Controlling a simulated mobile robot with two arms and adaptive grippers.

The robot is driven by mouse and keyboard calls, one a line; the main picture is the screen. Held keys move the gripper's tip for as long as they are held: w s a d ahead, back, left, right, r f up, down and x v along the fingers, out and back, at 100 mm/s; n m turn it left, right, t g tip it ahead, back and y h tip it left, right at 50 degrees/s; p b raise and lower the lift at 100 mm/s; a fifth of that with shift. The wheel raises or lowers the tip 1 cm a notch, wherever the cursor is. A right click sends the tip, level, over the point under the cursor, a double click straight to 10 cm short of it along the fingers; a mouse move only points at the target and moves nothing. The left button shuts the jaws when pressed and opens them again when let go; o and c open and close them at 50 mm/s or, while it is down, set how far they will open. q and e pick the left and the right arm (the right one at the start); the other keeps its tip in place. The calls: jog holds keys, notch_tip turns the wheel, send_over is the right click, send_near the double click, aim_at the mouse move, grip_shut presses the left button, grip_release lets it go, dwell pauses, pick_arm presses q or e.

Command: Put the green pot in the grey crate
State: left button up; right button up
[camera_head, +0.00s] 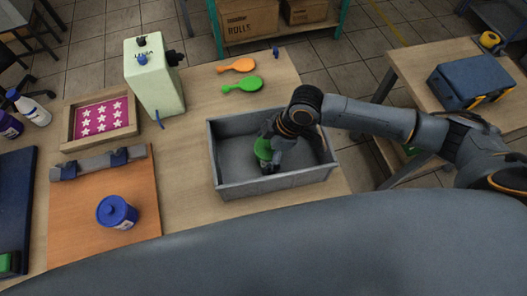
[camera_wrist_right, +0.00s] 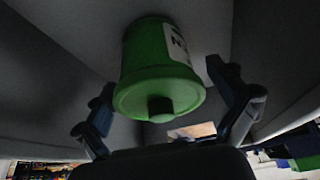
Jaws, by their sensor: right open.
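The green pot (camera_head: 263,149) is inside the grey crate (camera_head: 285,181), partly hidden by my right gripper in the head view. In the right wrist view the green pot (camera_wrist_right: 146,52) shows its lid with a dark knob and a white label on its side. My right gripper (camera_head: 270,164) is low inside the crate at the pot. Its fingers are spread on both sides of the pot, with gaps visible in the right wrist view (camera_wrist_right: 165,85). My left gripper is out of view.
Left of the crate are a blue pot (camera_head: 117,213) on an orange-brown board, a pale green machine (camera_head: 153,77) and a framed star screen (camera_head: 101,118). Orange (camera_head: 238,65) and green (camera_head: 242,84) paddles lie behind the crate. A blue case (camera_head: 470,80) sits on the right table.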

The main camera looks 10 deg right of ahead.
jog(key=v, duration=1.1)
jog(key=shift+b, duration=0.3)
